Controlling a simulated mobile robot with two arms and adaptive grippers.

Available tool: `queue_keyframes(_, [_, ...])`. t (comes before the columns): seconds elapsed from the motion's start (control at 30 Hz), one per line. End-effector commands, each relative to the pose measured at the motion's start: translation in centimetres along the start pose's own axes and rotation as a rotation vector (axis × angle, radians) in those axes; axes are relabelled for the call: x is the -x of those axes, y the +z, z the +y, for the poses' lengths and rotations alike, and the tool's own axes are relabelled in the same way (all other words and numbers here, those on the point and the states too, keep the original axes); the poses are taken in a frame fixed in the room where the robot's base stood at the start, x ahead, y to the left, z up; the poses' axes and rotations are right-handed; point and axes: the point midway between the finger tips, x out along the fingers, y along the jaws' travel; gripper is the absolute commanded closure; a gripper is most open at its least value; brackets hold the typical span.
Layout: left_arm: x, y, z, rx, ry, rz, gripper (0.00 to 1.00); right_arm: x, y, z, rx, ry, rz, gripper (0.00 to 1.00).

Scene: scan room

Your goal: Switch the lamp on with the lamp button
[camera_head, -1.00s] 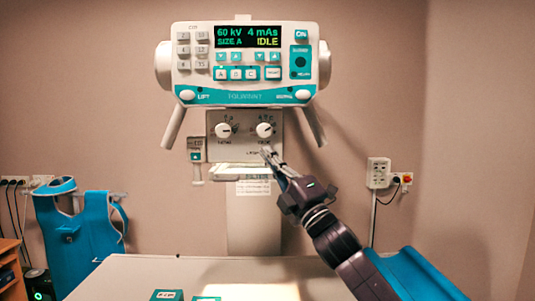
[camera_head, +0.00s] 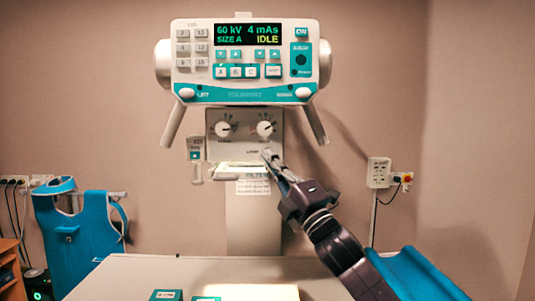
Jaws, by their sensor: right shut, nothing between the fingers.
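The X-ray unit's lower panel (camera_head: 235,150) carries two round knobs, with a small label below the right knob that I read only doubtfully as the lamp's. My right gripper (camera_head: 266,153) is shut and empty, its tips at the panel just right of that label. The lamp button is not distinguishable; the fingertips may cover it, and contact cannot be told. The ledge under the panel (camera_head: 240,166) looks lit, with a yellowish glow. A bright patch (camera_head: 255,292) shows on the table. My left gripper is not in view.
The control head (camera_head: 243,62) above reads 60 kV, 4 mAs, SIZE A, IDLE. The table (camera_head: 130,275) lies below, with small green-topped boxes (camera_head: 166,295) at its near edge. A blue apron (camera_head: 80,230) hangs at left. A wall socket (camera_head: 378,172) is at right.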

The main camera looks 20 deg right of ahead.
Motion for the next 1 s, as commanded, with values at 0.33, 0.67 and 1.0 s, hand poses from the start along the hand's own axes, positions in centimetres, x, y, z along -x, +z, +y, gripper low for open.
queue_keyframes(0.33, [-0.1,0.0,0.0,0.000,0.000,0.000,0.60,2.0,-1.5,1.6,0.001,0.005,0.003,1.00])
queue_keyframes(0.67, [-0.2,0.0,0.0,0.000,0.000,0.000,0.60,3.5,-2.6,2.7,0.000,0.004,0.002,1.00])
queue_keyframes(1.0, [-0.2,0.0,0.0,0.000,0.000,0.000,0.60,3.5,-2.6,2.8,0.000,0.005,0.002,1.00])
